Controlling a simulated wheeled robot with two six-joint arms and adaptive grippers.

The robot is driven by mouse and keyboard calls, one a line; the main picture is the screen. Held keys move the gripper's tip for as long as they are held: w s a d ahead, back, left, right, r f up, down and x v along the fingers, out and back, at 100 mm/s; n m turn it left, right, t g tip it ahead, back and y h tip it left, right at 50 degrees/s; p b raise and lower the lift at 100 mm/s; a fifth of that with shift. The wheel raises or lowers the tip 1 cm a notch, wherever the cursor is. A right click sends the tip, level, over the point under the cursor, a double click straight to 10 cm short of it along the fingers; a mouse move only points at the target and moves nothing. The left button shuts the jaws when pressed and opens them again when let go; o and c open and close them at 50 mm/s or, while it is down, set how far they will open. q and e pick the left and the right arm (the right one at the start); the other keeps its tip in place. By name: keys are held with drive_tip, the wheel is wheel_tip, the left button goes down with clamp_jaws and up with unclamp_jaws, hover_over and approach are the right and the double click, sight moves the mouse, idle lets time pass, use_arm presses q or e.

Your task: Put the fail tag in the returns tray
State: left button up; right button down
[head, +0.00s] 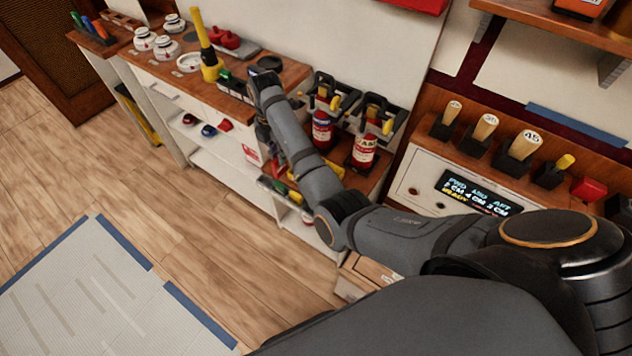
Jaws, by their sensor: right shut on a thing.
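My right arm reaches in from the right, and its wrist bends down at the front of the wooden-topped bench. My right gripper (262,138) is mostly hidden behind the forearm. It is shut on a small white and red tag (252,155), which looks like the fail tag and hangs in front of the bench. Its lettering is too small to read. A shallow tray (285,192) with coloured items is partly hidden by my forearm, just below and right of the tag. I cannot tell whether it is the returns tray. My left gripper is not in view.
The bench top (150,62) holds white round pots, a yellow torch (208,50) and red items on a grey tray. Red extinguishers (364,150) stand right of my forearm. A panel with a display (478,192) is at the right.

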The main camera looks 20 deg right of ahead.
drive_tip(key=shift+d, duration=0.1)
drive_tip(key=shift+s+d+f+p, duration=0.3)
drive_tip(key=shift+s+d+f, duration=0.35)
drive_tip(key=shift+d+f, duration=1.55)
drive_tip(key=shift+s+d+f+p, duration=0.3)
drive_tip(key=shift+s+d+f, duration=0.35)
drive_tip(key=shift+d+f, duration=1.55)
drive_tip(key=shift+s+d+f+p, duration=0.3)
drive_tip(key=shift+s+d+f, duration=0.35)
drive_tip(key=shift+d+f, duration=1.5)
drive_tip(key=c, duration=1.3)
unclamp_jaws()
